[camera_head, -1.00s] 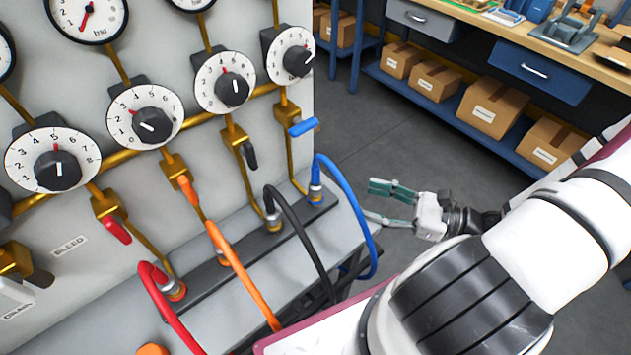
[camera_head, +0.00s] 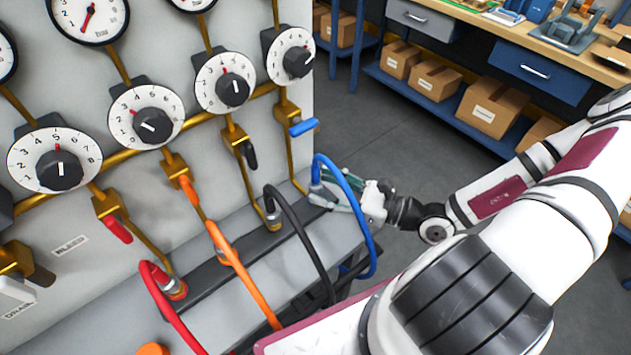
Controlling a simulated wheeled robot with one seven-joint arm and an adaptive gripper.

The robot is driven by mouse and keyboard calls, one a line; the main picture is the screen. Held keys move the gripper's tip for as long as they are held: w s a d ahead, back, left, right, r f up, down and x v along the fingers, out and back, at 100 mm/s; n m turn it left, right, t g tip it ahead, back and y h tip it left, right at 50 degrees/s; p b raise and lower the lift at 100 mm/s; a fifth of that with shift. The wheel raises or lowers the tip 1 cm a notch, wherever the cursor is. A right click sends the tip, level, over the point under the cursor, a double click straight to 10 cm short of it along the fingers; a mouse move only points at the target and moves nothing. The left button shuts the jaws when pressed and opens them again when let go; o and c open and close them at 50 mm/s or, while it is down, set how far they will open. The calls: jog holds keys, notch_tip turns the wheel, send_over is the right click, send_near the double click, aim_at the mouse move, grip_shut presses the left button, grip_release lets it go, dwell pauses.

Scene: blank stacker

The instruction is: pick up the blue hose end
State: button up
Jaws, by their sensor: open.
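The blue hose (camera_head: 364,219) arches up from the blue hose end (camera_head: 316,175), which stands on a fitting at the right end of the dark strip on the panel's ledge, and hangs down over the ledge's right edge. My gripper (camera_head: 334,186) is open, with its greenish fingers pointing left at the blue hose end. The fingers are beside or around the end's lower part. The hose partly hides them, so I cannot tell whether they touch it.
A black hose (camera_head: 305,238), an orange hose (camera_head: 238,270) and a red hose (camera_head: 161,304) stand to the left along the dark strip (camera_head: 205,282). A blue valve handle (camera_head: 303,127) sits just above the blue hose end. Open floor (camera_head: 395,130) lies behind my gripper.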

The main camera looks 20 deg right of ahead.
aim_at(319, 182)
jog(key=shift+x, duration=1.4)
grip_shut()
jog(key=shift+s+r+p, duration=0.15)
jog(key=shift+r+p, duration=0.65)
jog(key=s+r+p, duration=0.1)
jog(key=r+p, duration=0.1)
jog(key=shift+s+r+p, duration=0.15)
jog(key=shift+p, duration=0.2)
jog(key=s+r+p, duration=0.1)
jog(key=s+p, duration=0.6)
jog(key=s, duration=0.7)
jog(key=shift+s, duration=0.3)
jog(key=shift+r, duration=0.15)
jog(key=shift+r+p, duration=0.85)
jog(key=shift+r, duration=0.55)
